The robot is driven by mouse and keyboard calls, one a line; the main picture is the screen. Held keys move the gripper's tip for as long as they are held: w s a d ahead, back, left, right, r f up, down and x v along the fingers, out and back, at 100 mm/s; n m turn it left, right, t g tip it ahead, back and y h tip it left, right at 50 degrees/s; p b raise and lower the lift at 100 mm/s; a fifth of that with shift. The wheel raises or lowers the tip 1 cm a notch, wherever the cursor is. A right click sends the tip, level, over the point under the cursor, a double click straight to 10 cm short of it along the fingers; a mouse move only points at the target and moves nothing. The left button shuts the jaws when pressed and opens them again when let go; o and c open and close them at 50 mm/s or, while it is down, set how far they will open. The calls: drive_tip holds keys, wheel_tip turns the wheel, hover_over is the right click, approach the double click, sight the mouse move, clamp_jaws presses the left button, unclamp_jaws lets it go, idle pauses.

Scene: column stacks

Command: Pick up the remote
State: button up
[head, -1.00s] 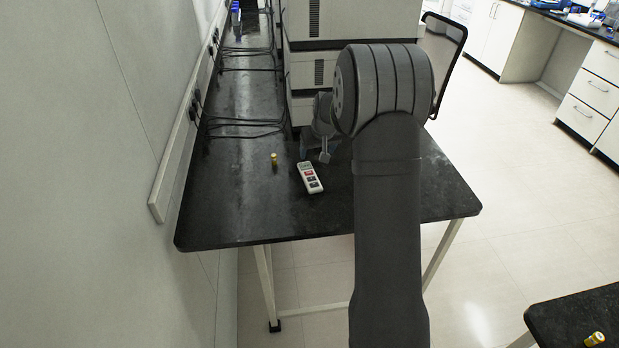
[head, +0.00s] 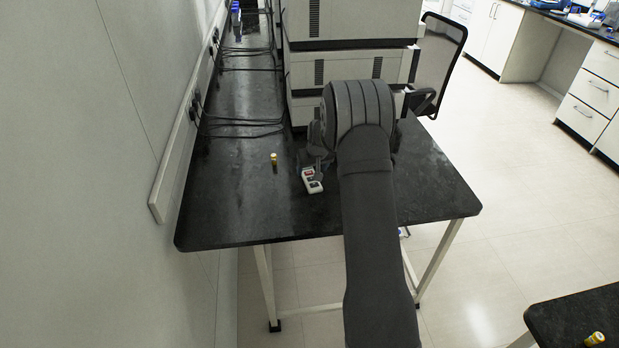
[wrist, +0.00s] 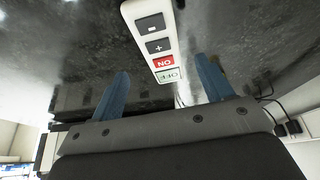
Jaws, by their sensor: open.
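The white remote (head: 312,182) lies on the black tabletop, its far end hidden by my gripper in the head view. In the wrist view the remote (wrist: 153,35) shows grey minus and plus buttons, a red button and a green-lettered one. My gripper (wrist: 160,82) is open, with its two blue fingers apart. In that view the remote's button end lies between the fingertips, and nothing is held. In the head view my gripper (head: 314,160) is over or close to the remote's far end; the exact height cannot be told.
A small yellow-capped vial (head: 274,159) stands left of the remote. Black cables (head: 240,128) run along the wall side. A large white instrument (head: 345,70) stands behind, and a chair (head: 438,60) is at the right. The table's front left (head: 230,215) is clear.

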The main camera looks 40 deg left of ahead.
sight(310, 176)
drive_tip(key=x, duration=0.4)
drive_tip(key=shift+w+a+f, duration=0.1)
drive_tip(key=shift+a+f, duration=0.1)
drive_tip(key=shift+f, duration=0.15)
drive_tip(key=shift+c, duration=0.2)
